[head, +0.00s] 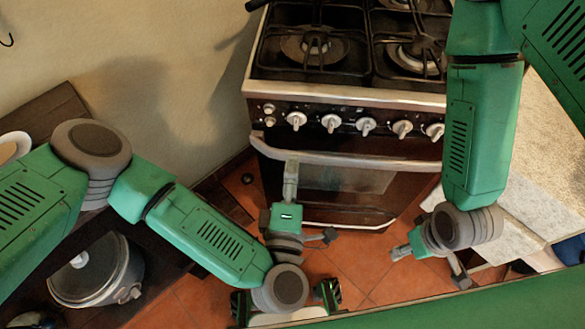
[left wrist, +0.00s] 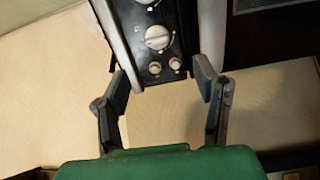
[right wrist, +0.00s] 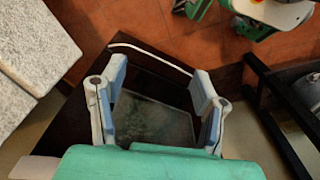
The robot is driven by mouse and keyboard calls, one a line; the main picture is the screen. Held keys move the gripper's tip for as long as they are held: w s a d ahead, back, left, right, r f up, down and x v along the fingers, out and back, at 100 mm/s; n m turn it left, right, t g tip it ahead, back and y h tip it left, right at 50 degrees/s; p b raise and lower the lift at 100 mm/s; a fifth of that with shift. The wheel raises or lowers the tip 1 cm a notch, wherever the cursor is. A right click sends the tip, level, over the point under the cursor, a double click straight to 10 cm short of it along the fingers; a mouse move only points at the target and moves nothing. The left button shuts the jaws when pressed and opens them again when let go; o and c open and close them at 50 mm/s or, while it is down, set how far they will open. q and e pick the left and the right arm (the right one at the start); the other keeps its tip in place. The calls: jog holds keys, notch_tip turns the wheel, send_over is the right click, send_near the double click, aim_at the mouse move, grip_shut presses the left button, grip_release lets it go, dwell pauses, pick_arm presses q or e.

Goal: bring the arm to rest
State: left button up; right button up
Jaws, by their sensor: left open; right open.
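My left gripper (head: 310,203) is in front of the oven in the head view, above the tiled floor. In the left wrist view its two dark fingers (left wrist: 164,88) are spread apart with nothing between them. The stove's knobs show beyond the fingers. My right gripper (head: 430,269) hangs to the right, below a bent arm, beside the pale counter. In the right wrist view its fingers (right wrist: 162,82) are apart and empty, with the dark oven front beyond them. Neither gripper touches anything that I can see.
The stove (head: 347,100) stands at the back, with its oven handle (head: 345,160) jutting forward. A speckled counter (head: 535,165) is at right. At left, a lidded pot (head: 95,268) stands on a dark shelf under my left arm.

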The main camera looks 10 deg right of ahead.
dwell(0.3)
pick_arm(q)
jog(key=s+a+f+m+g+h, duration=0.3)
jog(key=s+a+f+m+g, duration=0.5)
jog(key=f+m+g, duration=0.4)
jog(key=s+a+m+g+y, duration=0.2)
jog(key=s+a+y, duration=0.1)
jog(key=a, duration=0.9)
jog(key=s+a+m+g+y, duration=0.1)
jog(key=s+a+g+y, duration=0.2)
jog(key=a, duration=0.9)
jog(key=shift+s+a+r+m+y, duration=0.25)
jog(key=shift+s+m+y, duration=0.2)
jog(key=shift+s, duration=0.25)
